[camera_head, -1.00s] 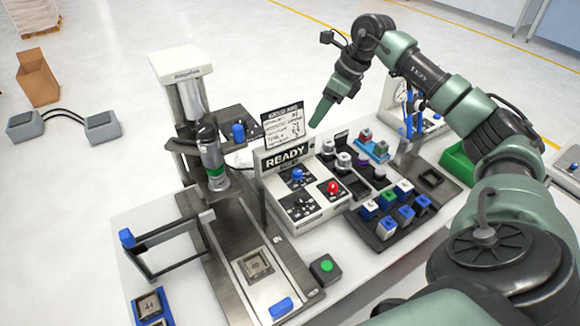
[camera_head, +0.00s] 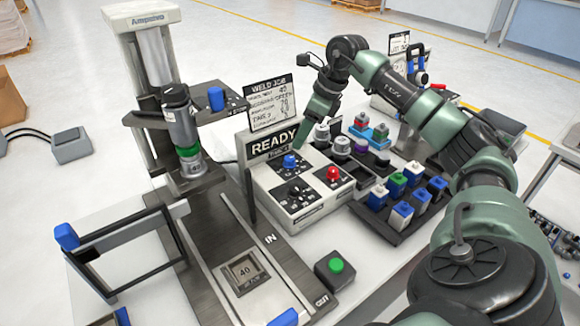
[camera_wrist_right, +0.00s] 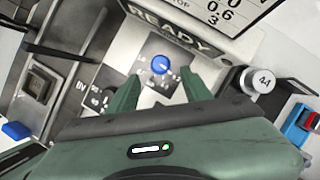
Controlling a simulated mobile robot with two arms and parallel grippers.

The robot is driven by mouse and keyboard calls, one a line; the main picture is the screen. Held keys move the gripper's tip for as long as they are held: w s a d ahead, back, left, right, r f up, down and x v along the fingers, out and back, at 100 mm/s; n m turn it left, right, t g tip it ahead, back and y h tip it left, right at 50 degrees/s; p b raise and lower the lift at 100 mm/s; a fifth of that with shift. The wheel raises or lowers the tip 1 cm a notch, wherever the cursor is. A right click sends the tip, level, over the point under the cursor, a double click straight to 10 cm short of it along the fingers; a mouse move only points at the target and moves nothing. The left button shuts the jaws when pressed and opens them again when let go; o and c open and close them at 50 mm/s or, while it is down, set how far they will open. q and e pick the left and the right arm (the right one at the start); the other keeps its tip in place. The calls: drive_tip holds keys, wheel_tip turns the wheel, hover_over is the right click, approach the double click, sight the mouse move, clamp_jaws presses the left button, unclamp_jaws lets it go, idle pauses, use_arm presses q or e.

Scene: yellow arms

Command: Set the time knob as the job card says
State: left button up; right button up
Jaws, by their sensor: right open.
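The welder's control box (camera_head: 262,196) has a READY display (camera_head: 274,144) and three knobs. A blue knob (camera_head: 289,161) is at the upper left, a red knob (camera_head: 333,173) at the right and a black knob (camera_head: 295,191) lower. The knob labels are too small to read. The job card (camera_head: 275,103), headed WELD JOB, stands above the display; 0.6 and 3 show on it in the wrist view. My right gripper (camera_head: 309,126) is open just above the box. In the wrist view its fingers appear on both sides of the blue knob (camera_wrist_right: 161,64); contact cannot be told. My left gripper is out of view.
Grey-topped cylinders (camera_head: 341,147) stand right of the box, close to the right fingers. A dark rack with several coloured blocks (camera_head: 397,184) is further right. A green button (camera_head: 336,265) is in front; the welding press (camera_head: 184,140) rises on the left.

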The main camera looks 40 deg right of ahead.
sight(290, 158)
drive_tip(key=p+x, duration=0.1)
drive_tip(key=x, duration=0.7)
drive_tip(key=shift+f, duration=0.15)
drive_tip(key=shift+c, duration=0.3)
clamp_jaws()
